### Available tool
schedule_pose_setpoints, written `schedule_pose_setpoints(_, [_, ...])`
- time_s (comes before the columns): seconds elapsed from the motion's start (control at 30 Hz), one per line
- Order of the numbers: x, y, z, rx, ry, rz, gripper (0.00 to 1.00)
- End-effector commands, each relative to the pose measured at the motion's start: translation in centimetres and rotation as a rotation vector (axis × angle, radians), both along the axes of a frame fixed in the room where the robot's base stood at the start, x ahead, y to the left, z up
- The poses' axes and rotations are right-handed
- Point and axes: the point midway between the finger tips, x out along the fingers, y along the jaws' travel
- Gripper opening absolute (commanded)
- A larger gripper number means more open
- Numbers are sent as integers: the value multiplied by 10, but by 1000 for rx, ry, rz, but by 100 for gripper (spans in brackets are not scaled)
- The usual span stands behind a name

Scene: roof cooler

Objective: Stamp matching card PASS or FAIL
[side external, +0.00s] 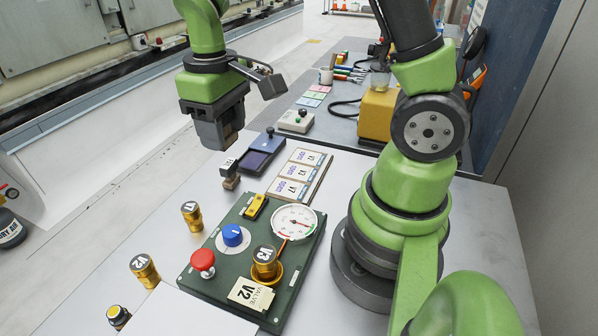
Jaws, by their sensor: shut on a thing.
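My gripper (216,136) hangs above the bench, left of the ink pad. It is shut on a small brown thing (233,138), mostly hidden by the jaws; I cannot tell which stamp it is. Another stamp (230,174) with a pale label stands on the bench below and right of my gripper, apart from it. A blue ink pad (255,161) lies open beside that stamp. Several white cards with purple print (293,188) lie on a wooden board (318,189). Their marks are too small to read surely.
A green test panel (216,276) carries a gauge (295,222), red button (203,262), blue knob (232,235), valve V3 (265,260) and a "VALVE V2" plate (251,293). Loose valves V1 (192,217) and V2 (145,270) stand left. A button box (296,121) is behind.

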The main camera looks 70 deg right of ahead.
Motion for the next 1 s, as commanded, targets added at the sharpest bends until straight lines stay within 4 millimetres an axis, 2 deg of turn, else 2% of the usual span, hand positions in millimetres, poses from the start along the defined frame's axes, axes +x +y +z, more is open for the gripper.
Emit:
schedule_pose_setpoints(0.3, [1,-1,0,0,0,0,24])
schedule_pose_setpoints(0.43, [2,-14,-8,0,3,-5,24])
schedule_pose_setpoints(0.57, [3,-50,-30,1,7,-10,24])
schedule_pose_setpoints(0.63, [0,-75,-45,2,7,-12,24])
schedule_pose_setpoints(0.8, [-17,-128,-79,3,3,-9,24])
schedule_pose_setpoints(0.9, [-28,-149,-93,2,0,-7,24])
schedule_pose_setpoints(1.0, [-36,-161,-102,1,-2,-3,24])
